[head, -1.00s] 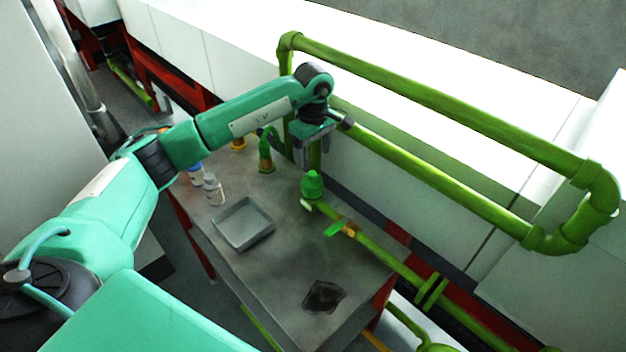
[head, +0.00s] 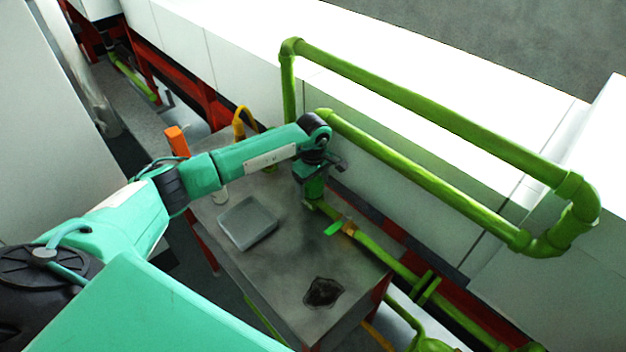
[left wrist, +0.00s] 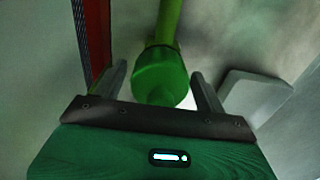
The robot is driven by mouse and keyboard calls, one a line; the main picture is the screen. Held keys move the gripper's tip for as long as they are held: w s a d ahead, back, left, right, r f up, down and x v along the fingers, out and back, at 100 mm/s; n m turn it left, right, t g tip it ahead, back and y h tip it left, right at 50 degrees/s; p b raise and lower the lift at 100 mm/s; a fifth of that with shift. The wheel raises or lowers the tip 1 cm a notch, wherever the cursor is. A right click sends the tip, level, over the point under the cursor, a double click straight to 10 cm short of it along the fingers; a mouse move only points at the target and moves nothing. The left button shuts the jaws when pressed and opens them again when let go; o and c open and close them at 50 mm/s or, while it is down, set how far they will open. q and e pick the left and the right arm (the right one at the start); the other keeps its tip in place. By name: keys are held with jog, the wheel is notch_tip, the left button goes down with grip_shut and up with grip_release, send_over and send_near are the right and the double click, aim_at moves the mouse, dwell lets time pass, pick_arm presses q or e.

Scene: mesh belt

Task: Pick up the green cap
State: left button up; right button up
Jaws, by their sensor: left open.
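The green cap (head: 315,188) is at the far edge of the grey table in the head view, mostly hidden by my left gripper (head: 313,178) above it. In the left wrist view the rounded green cap (left wrist: 160,80) shows between the two grey fingers of my left gripper (left wrist: 158,73). The fingers are open, with a gap visible on the right side of the cap. I cannot tell if the left finger touches it. My right gripper is not in view.
A shallow grey tray (head: 247,224) lies on the table (head: 285,265). Green pipes (head: 430,190) run behind the table.

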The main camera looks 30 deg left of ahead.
pick_arm(q)
jog(key=c, duration=0.9)
